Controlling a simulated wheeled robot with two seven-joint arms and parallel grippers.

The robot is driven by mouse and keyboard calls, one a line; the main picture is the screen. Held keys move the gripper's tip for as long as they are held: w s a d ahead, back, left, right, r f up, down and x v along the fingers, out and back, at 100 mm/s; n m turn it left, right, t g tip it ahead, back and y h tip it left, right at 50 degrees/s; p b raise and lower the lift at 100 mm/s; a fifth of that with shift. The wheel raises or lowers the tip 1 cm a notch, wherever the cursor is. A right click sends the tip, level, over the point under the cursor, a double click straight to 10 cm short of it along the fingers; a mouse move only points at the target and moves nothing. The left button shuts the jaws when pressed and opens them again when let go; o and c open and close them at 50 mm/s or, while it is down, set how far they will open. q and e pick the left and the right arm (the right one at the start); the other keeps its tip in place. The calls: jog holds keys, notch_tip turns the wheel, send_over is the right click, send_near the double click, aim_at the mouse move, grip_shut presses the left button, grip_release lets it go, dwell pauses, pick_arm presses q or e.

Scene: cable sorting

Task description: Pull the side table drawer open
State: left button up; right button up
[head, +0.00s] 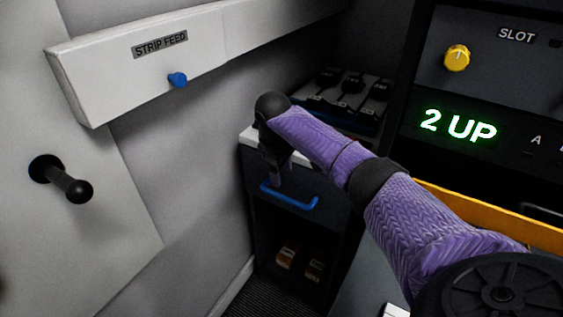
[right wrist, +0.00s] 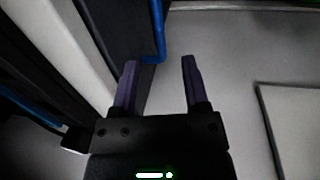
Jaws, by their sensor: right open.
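The side table (head: 246,137) stands beyond my right arm, with a pale top and a dark drawer front (head: 327,190). The drawer looks shut, though my arm covers part of it. Its blue bar handle (head: 290,199) runs across the front. My right gripper (head: 276,180) is pointed down by the handle's left part. In the right wrist view the open jaws (right wrist: 157,72) are empty, and the blue handle (right wrist: 159,35) shows just ahead, its bent end near the gap between the fingertips. I cannot tell whether they touch. My left gripper is not in view.
Dark items lie in a tray (head: 345,105) on the side table. Small boxes (head: 287,257) sit on the shelf below the drawer. A white strip feed box (head: 140,65) and a black lever (head: 70,187) are on the left wall. A control panel (head: 480,90) stands at right.

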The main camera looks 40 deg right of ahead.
aim_at(286, 197)
jog(key=f+b, duration=0.2)
jog(key=f, duration=0.1)
jog(key=d+f+b, duration=0.1)
jog(key=f+b, duration=0.1)
jog(key=f, duration=0.1)
jog(key=d+f+b, duration=0.1)
jog(key=f+b, duration=0.1)
jog(key=f, duration=0.1)
jog(key=shift+w+f, duration=0.25)
jog(key=shift+f, duration=0.1)
jog(key=shift+r, duration=0.1)
jog(key=c, duration=0.4)
grip_shut()
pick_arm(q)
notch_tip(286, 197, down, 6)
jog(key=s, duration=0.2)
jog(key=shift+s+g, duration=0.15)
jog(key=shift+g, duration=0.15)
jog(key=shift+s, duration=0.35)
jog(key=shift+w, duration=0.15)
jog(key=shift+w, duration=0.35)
